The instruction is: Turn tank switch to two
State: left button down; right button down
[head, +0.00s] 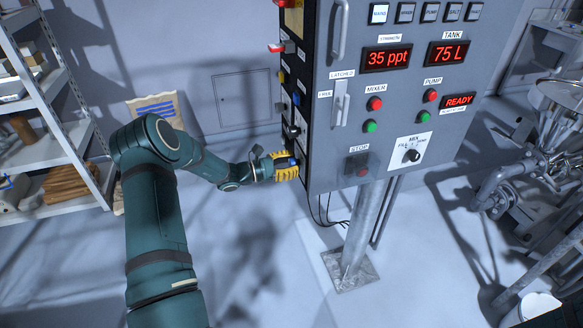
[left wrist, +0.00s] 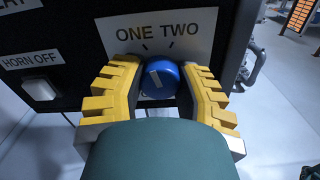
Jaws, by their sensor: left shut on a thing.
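The tank switch is a round blue knob (left wrist: 160,79) with a white pointer line, on a white plate (left wrist: 115,30) marked ONE and TWO. The pointer line leans up and left, roughly toward the ONE mark. Lettering below the knob is mostly hidden. My left gripper (left wrist: 161,82) has its yellow toothed fingers on both sides of the knob, shut on it. In the head view my left gripper (head: 291,167) is at the lower part of the cabinet's narrow left side, with a bit of the blue knob (head: 293,162) showing. My right gripper is not in view.
The grey control cabinet (head: 330,130) stands on a post (head: 362,225). Its displays read 35 ppt and 75 L. Shelves (head: 40,150) stand at left, pipework (head: 495,190) at right. The floor below is open.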

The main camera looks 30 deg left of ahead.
pick_arm(q)
jog(key=shift+f+m+b, duration=0.2)
jog(key=shift+m+b, duration=0.15)
jog(key=shift+m, duration=0.15)
jog(key=m+b, duration=0.4)
jog(key=m, duration=0.1)
jog(key=shift+r+m+b, duration=0.15)
jog(key=shift+m+b, duration=0.7)
jog(key=shift+m, duration=0.65)
jog(key=c, duration=0.6)
grip_release()
jog(key=shift+w, duration=0.1)
jog(key=shift+a, duration=0.1)
